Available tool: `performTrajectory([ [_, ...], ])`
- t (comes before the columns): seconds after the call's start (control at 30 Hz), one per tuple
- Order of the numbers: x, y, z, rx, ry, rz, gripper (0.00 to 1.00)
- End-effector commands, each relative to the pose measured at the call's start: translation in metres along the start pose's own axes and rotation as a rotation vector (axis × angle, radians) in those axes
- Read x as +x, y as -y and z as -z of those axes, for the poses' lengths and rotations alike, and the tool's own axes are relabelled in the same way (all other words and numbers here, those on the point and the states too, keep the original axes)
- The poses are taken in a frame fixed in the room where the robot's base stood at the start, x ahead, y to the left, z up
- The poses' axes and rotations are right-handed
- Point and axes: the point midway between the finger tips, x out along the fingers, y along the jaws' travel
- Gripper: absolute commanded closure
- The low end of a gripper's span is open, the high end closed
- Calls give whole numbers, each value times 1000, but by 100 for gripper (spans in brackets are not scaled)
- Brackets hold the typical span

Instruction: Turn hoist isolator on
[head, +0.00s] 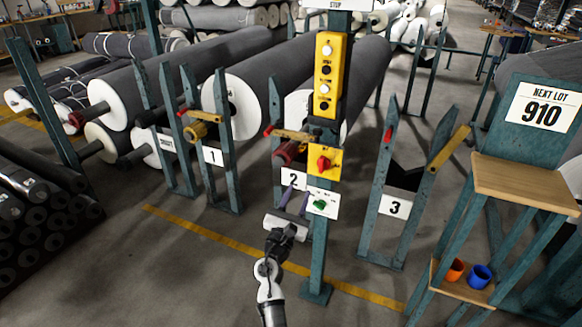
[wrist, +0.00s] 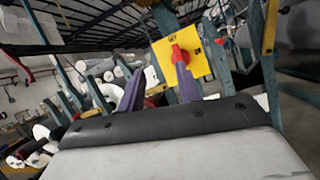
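A yellow switch box with a red rotary knob (head: 323,163) is fixed to the teal post, above a white plate with a green knob (head: 320,204). I cannot read their small labels in the head view, so I cannot tell which is the hoist isolator. In the wrist view the red knob (wrist: 179,54) sits on a yellow plate, with small print above it. My gripper (head: 295,193) has two purple fingers, spread apart with nothing between them. It is in front of the post, left of and below the red knob. In the wrist view my gripper (wrist: 159,68) has its right finger overlapping the knob's lower part; contact cannot be told.
A yellow push-button station (head: 325,75) hangs higher on the same post. Stands with number signs 1 (head: 213,156), 2 (head: 292,179) and 3 (head: 394,206) hold or flank large grey rolls (head: 270,75). A wooden-shelved rack (head: 525,182) stands at right.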

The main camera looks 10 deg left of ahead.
Motion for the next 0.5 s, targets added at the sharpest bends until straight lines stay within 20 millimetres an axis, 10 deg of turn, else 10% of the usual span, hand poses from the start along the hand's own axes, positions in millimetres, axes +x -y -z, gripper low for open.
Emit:
performTrajectory([
  [0.13,-5,35,23,-209,3,66,65],
  [0.5,45,41,20,-241,7,72,65],
])
